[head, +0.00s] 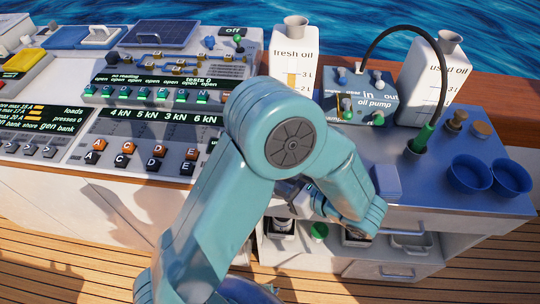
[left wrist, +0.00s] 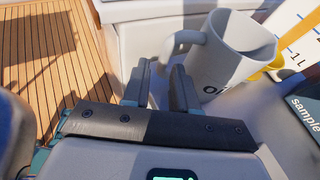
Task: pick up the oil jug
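The oil jug (left wrist: 228,62) is a light grey, open-topped jug in the left wrist view, with dark lettering partly cut off by my gripper. Its handle (left wrist: 186,42) points left, towards my fingers. My left gripper (left wrist: 161,67) is open, its two fingers apart just in front of the handle. Nothing shows between the fingers, and I cannot tell whether the right finger touches the jug. In the head view my left arm hides the gripper and most of the area around it. My right gripper is not in view.
A white fresh oil container (head: 292,58) and a used oil container (head: 432,80) stand at the back. Two blue bowls (head: 511,177) and an oil pump panel (head: 360,97) are on the right counter. A control console (head: 150,140) fills the left. Open shelves lie below.

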